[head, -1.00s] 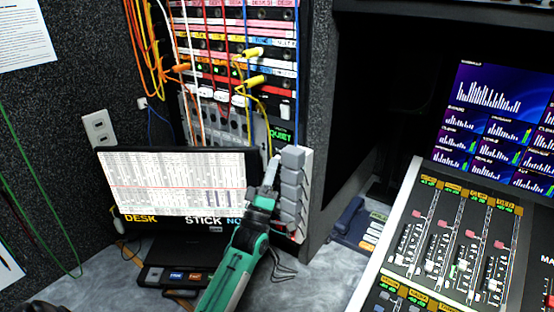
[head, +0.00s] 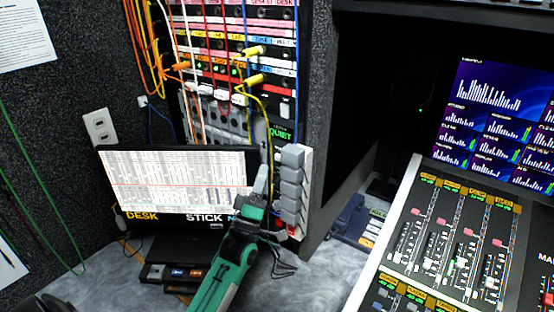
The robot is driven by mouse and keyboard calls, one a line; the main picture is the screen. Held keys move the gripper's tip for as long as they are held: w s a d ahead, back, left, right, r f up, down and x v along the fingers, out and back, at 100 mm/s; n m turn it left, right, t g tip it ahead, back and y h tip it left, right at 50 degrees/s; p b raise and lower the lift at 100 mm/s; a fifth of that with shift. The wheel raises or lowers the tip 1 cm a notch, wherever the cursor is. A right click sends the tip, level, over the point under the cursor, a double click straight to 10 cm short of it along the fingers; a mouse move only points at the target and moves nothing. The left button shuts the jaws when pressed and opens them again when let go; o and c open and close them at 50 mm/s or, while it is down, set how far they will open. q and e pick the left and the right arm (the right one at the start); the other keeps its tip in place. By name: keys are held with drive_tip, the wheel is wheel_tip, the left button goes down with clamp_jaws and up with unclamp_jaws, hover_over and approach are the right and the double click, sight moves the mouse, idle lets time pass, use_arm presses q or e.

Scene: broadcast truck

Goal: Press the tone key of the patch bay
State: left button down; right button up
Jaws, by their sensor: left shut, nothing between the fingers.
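The patch bay (head: 225,48) stands at the back, with rows of jacks, labels and coloured plugged cables. Beside its lower right is a white panel with a column of grey block-like keys (head: 291,172) and a small red part (head: 293,231) below. No label for the tone key is readable, so I cannot tell which key it is. My left gripper (head: 262,172) is shut and empty. Its tip points up, just left of the grey keys and in front of the monitor's right edge; contact with a key cannot be made out. My right gripper is not in view.
A monitor (head: 175,182) stands left of my gripper, with a small dark button box (head: 172,273) in front. Yellow cables (head: 268,125) hang close above the gripper. A mixing console (head: 440,235) fills the right. Bare grey desk (head: 310,285) lies between.

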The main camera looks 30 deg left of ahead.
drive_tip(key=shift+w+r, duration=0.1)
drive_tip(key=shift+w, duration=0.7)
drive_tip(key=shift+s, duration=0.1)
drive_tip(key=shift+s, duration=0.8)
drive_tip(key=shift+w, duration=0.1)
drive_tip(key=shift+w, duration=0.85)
